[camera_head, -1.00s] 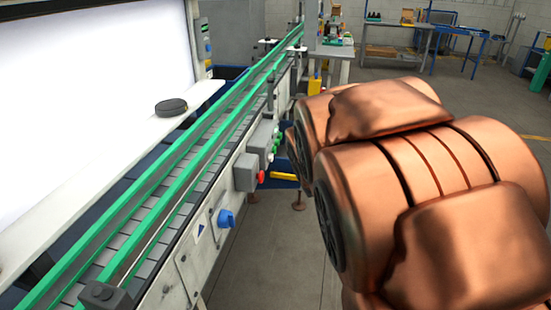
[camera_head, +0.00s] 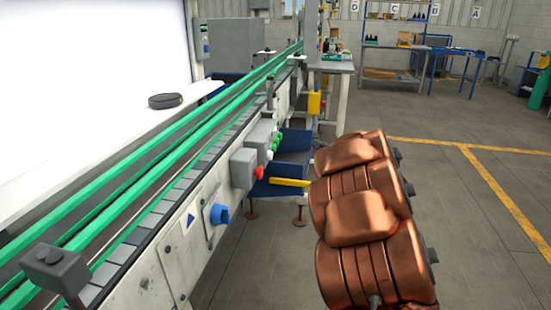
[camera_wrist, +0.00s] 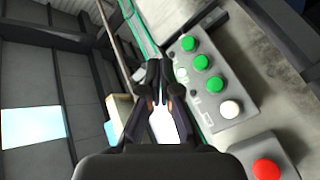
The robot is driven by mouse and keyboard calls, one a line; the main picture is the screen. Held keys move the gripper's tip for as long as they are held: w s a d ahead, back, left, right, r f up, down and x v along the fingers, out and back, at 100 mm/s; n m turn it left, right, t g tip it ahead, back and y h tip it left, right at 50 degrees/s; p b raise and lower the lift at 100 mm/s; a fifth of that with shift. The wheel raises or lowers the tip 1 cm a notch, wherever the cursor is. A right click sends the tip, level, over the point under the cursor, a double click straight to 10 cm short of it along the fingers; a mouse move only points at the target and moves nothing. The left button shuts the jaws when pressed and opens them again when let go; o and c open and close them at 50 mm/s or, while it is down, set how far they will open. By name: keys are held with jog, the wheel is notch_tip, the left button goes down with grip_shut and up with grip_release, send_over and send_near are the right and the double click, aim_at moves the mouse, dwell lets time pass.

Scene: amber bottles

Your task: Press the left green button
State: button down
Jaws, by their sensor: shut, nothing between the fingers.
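A grey button box (camera_wrist: 212,75) is on the right in the wrist view, rolled at a slant. It bears three green buttons in a row, a first (camera_wrist: 188,43), a second (camera_wrist: 200,62) and a third (camera_wrist: 215,84), then a white button (camera_wrist: 230,109). My gripper (camera_wrist: 158,85) is shut and empty, left of the box in the picture and apart from the buttons. In the head view the box (camera_head: 261,134) sits on the conveyor's side, its green buttons (camera_head: 276,142) small and seen edge-on. My gripper is not visible there; only my copper arm shows.
A red button (camera_wrist: 266,170) on its own grey box is beside the white button; it also shows in the head view (camera_head: 258,173). A blue knob (camera_head: 219,214) is nearer on the conveyor (camera_head: 150,225). A yellow bar (camera_head: 290,182) sticks out beyond. Floor to the right is open.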

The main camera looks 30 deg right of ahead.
aim_at(273, 148)
jog(key=f+n+y, duration=0.1)
jog(key=a+f+n+t+y+b, duration=0.1)
jog(key=y, duration=0.1)
jog(key=shift+s+f, duration=0.15)
jog(key=shift+a, duration=0.1)
jog(key=shift+w+a+b, duration=0.8)
jog(key=shift+w+a, duration=0.65)
jog(key=shift+a, duration=0.2)
jog(key=shift+w+a+b, duration=0.8)
jog(key=shift+w+a, duration=0.65)
jog(key=shift+a, duration=0.15)
jog(key=shift+w+a, duration=0.1)
jog(key=shift+w+a, duration=0.2)
